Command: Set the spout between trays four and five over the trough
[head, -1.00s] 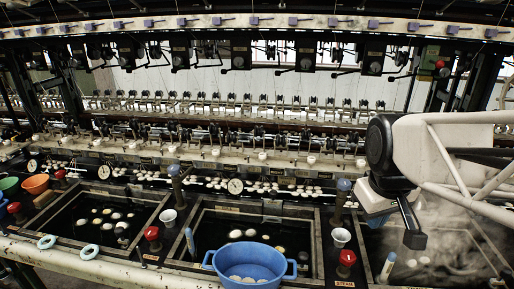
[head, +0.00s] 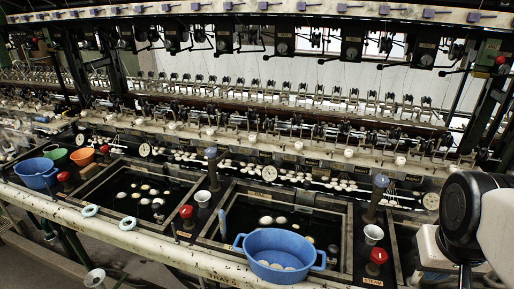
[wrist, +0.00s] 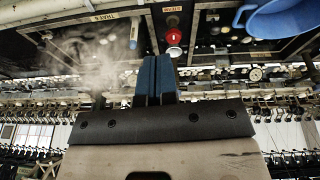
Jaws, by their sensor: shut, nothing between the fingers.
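Dark rectangular water trays stand in a row, among them the left tray (head: 107,202) and the middle tray (head: 232,215); pale cocoons float in them. Between trays are blue-topped posts (head: 211,155), (head: 380,182), white cups (head: 203,198), (head: 373,234) and red knobs (head: 186,212), (head: 378,256). I cannot tell which piece is the spout between trays four and five, nor pick out the trough. My gripper (wrist: 155,78) is shut and empty in the wrist view, its blue fingers together near a red knob (wrist: 174,37). Its tips do not show clearly in the head view.
A blue two-handled basin (head: 258,243) sits at the front edge of the middle tray. More bowls (head: 36,172) stand at far left. The reeling machine (head: 270,110) fills the back. A white rail (head: 145,240) runs along the front. Steam (wrist: 120,55) drifts beside my gripper.

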